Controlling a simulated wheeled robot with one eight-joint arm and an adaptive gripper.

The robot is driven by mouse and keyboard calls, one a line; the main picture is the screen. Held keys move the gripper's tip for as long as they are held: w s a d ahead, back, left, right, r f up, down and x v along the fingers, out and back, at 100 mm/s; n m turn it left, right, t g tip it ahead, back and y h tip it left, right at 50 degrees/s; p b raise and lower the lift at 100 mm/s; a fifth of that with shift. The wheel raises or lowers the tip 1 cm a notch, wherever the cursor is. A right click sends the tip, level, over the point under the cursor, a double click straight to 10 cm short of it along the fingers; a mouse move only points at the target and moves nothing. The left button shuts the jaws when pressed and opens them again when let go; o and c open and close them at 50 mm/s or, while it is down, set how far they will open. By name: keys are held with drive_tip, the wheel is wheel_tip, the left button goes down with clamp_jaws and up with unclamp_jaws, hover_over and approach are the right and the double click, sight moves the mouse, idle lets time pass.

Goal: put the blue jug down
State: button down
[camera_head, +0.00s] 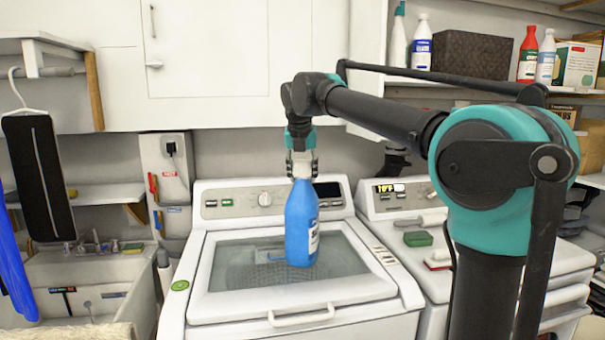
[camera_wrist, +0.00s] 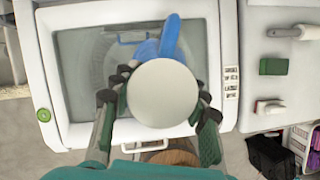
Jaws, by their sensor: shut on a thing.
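The blue jug (camera_head: 301,228) is upright in the head view, with a white label on its right side. It appears over the glass lid of the white washing machine (camera_head: 190,300). I cannot tell whether its base touches the lid. My gripper (camera_head: 301,165) points down and is shut on the jug's top. In the wrist view a pale round top (camera_wrist: 165,93) sits between the fingers and hides most of the jug. Some blue (camera_wrist: 170,36) of the jug shows beyond it.
A second white machine (camera_head: 375,205) stands to the right, with a green sponge (camera_head: 418,239) and a brush on top. A sink (camera_head: 85,275) is at the left. A shelf at upper right holds bottles and a dark basket (camera_head: 472,54). The lid around the jug looks clear.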

drive_tip(key=c, duration=0.8)
unclamp_jaws()
drive_tip(key=v, duration=1.2)
drive_tip(key=shift+r, duration=0.15)
